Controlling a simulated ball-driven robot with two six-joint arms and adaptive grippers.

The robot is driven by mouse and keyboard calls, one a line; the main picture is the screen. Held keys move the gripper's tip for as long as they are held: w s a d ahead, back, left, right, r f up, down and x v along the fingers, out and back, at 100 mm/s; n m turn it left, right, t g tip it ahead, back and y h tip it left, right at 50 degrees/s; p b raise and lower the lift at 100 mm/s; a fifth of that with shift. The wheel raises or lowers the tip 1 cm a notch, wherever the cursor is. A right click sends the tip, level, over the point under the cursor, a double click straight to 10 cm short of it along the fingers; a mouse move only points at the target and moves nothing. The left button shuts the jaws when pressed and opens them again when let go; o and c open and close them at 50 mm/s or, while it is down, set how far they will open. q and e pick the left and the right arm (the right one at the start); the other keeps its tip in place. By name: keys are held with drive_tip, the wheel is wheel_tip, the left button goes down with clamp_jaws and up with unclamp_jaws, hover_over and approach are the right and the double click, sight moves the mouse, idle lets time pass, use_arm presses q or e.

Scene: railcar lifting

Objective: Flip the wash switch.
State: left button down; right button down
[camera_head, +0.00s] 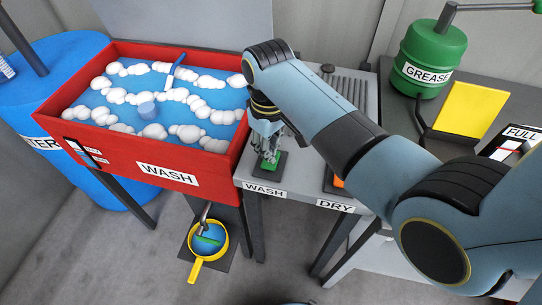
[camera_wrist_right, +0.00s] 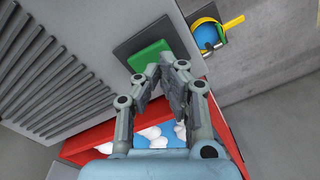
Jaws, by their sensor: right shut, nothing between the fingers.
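The wash switch (camera_head: 270,164) is a green rocker on a dark plate, on the grey counter behind the WASH label (camera_head: 264,189). My right gripper (camera_head: 268,152) is shut and empty, pointing down right at the switch and hiding part of it. In the right wrist view the green switch (camera_wrist_right: 147,54) lies just beyond my fingertips (camera_wrist_right: 167,66), slightly left of them. I cannot tell whether the fingers touch it. My left gripper is not in view.
A red wash tub (camera_head: 110,147) with blue water and white foam stands left of the counter. An orange part (camera_head: 338,182) sits by the DRY label (camera_head: 335,206), beside my arm. A yellow pan (camera_head: 196,266) is below. A green grease can (camera_head: 428,52) stands at right.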

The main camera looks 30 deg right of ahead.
drive_tip(key=shift+f+b, duration=0.75)
drive_tip(key=shift+f, duration=0.7)
idle(0.5)
drive_tip(key=shift+r, duration=0.1)
wheel_tip(320, 180, up, 3)
drive_tip(key=p, duration=0.3)
drive_tip(key=shift+f, duration=0.2)
drive_tip(key=shift+r, duration=2.15)
